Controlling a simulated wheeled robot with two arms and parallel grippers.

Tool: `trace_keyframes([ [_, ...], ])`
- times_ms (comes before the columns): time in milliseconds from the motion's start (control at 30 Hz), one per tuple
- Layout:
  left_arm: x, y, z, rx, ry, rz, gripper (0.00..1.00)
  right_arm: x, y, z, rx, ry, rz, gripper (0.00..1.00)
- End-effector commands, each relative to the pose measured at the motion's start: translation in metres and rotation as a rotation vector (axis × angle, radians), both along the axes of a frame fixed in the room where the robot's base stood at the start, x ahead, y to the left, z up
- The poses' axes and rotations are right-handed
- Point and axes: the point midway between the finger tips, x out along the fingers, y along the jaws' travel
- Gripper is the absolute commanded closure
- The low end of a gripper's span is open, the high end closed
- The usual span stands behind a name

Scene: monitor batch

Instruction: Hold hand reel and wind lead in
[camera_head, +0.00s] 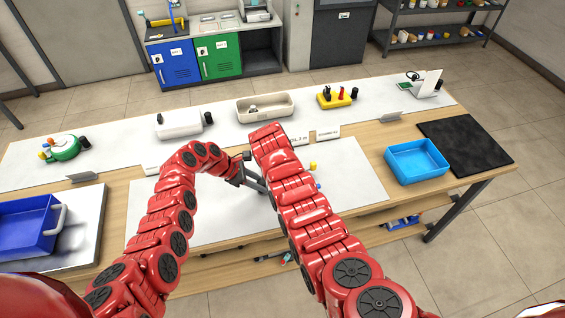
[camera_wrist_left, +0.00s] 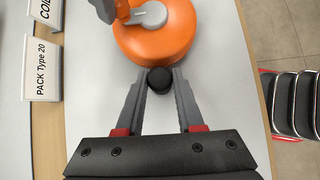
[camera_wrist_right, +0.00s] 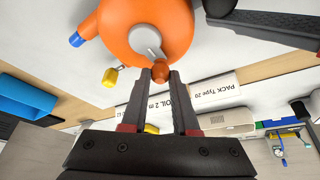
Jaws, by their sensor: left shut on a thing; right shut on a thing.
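The orange hand reel (camera_wrist_left: 158,45) lies in front of both wrist cameras and also shows in the right wrist view (camera_wrist_right: 120,22). In the head view my right arm hides it. My left gripper (camera_head: 262,187) is shut on the reel's black grip (camera_wrist_left: 160,80). My right gripper (camera_wrist_right: 166,80) is shut on the orange-brown knob (camera_wrist_right: 160,72) of the grey crank (camera_wrist_right: 146,38). A blue end (camera_wrist_right: 77,40) and a yellow end (camera_wrist_right: 110,77) show beside the reel; whether lead hangs out is hard to tell.
A light blue tray (camera_head: 390,160) and a black mat (camera_head: 465,143) are on the right of the table. A darker blue bin (camera_head: 25,228) is at left. Label stands (camera_head: 328,134), a cream tray (camera_head: 264,107) and small gear line the back.

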Motion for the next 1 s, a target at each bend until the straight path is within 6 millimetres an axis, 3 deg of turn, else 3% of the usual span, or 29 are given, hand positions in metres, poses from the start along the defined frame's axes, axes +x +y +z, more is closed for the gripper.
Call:
trace_keyframes([
  [67,0.0,0.0,0.0,0.0,0.0,0.0,1.0,0.0,0.001,0.001,0.001,-0.001,0.002,1.0],
  [100,0.0,0.0,0.0,0.0,0.0,0.0,1.0,0.0,0.001,0.001,0.001,-0.001,0.002,0.7],
  [267,0.0,0.0,0.0,0.0,0.0,0.0,1.0,0.0,0.001,0.001,0.001,-0.001,0.002,0.42],
  [667,0.0,0.0,0.0,-0.001,0.0,0.0,1.0,0.0,0.001,0.003,0.001,-0.002,0.002,0.42],
  [833,0.0,0.0,0.0,-0.001,0.0,0.0,1.0,-0.005,0.003,0.015,0.0,-0.003,0.004,0.42],
  [1000,0.0,0.0,0.0,0.0,0.0,0.0,1.0,-0.014,0.007,0.039,0.003,-0.007,0.002,0.42],
])
